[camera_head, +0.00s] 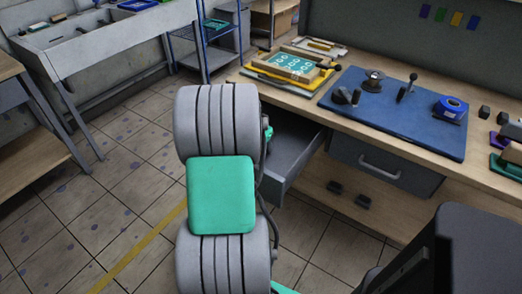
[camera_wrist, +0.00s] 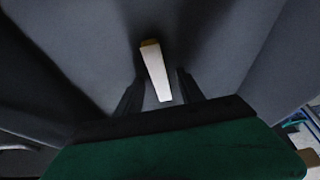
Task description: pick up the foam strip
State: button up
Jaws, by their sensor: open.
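The foam strip (camera_wrist: 157,72), pale white with a yellowish-brown far end, shows in the wrist view inside the grey drawer (camera_wrist: 85,45). My gripper (camera_wrist: 160,84) is open, its two dark fingers on either side of the strip's near part. There is a visible gap on each side, and I cannot tell how far the fingertips are above the strip. The open drawer (camera_head: 297,172) also shows in the head view under the workbench. There my arm hides the gripper and the strip.
The drawer's walls rise close around my gripper. The workbench (camera_head: 330,112) lies above and to the right, with a blue mat (camera_head: 420,125), a tape dispenser (camera_head: 450,108) and a yellow-framed printing board (camera_head: 292,66). A closed drawer (camera_head: 385,166) is beside the open one. Tiled floor is free at left.

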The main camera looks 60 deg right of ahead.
grip_shut()
dwell(0.5)
